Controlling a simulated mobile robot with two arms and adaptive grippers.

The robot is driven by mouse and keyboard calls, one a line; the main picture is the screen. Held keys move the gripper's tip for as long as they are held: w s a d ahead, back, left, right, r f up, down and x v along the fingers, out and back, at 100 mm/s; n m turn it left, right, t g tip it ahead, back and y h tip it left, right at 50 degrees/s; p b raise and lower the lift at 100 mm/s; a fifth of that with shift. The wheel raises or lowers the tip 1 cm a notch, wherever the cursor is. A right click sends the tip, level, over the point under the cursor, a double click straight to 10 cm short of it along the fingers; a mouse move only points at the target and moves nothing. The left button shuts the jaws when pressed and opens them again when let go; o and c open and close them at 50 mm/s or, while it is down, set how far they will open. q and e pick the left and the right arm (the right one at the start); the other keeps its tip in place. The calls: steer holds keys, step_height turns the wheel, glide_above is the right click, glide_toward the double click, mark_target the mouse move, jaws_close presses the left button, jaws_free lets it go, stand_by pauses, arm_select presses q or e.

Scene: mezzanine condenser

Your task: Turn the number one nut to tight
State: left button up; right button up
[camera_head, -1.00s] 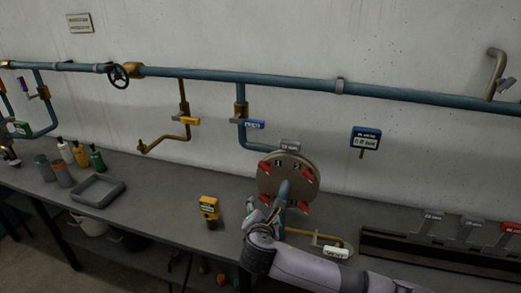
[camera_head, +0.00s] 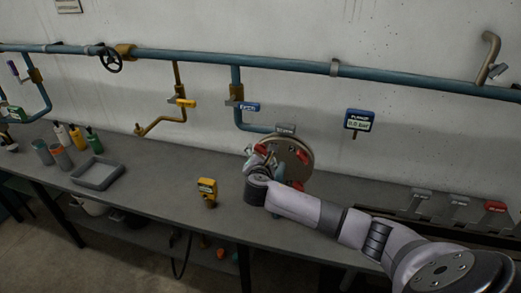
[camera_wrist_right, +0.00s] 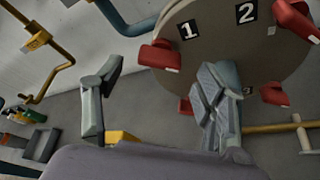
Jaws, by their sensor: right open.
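A round tan flange disc (camera_head: 298,152) stands on the bench with several red nuts around its rim; my right arm partly covers it in the head view. In the right wrist view, the number one nut (camera_wrist_right: 160,56) is a red block at the disc's left edge, beside the plate marked 1 (camera_wrist_right: 188,29). My right gripper (camera_head: 257,158) is at the disc's upper left in the head view. In the wrist view its fingers (camera_wrist_right: 166,72) are spread apart and empty, with nut one just beyond and between them. I cannot tell if they touch the disc. My left gripper is out of view.
A blue pipe (camera_head: 225,59) runs along the wall above. A yellow meter (camera_head: 207,189) stands on the bench left of my arm. A grey tray (camera_head: 100,174) and several bottles are further left. A blue gauge (camera_head: 359,121) is right of the disc.

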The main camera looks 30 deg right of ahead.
mark_target(261, 152)
steer(key=shift+p+x, duration=0.3)
steer(key=shift+x, duration=1.7)
steer(key=shift+c, duration=0.5)
steer(key=c, duration=1.1)
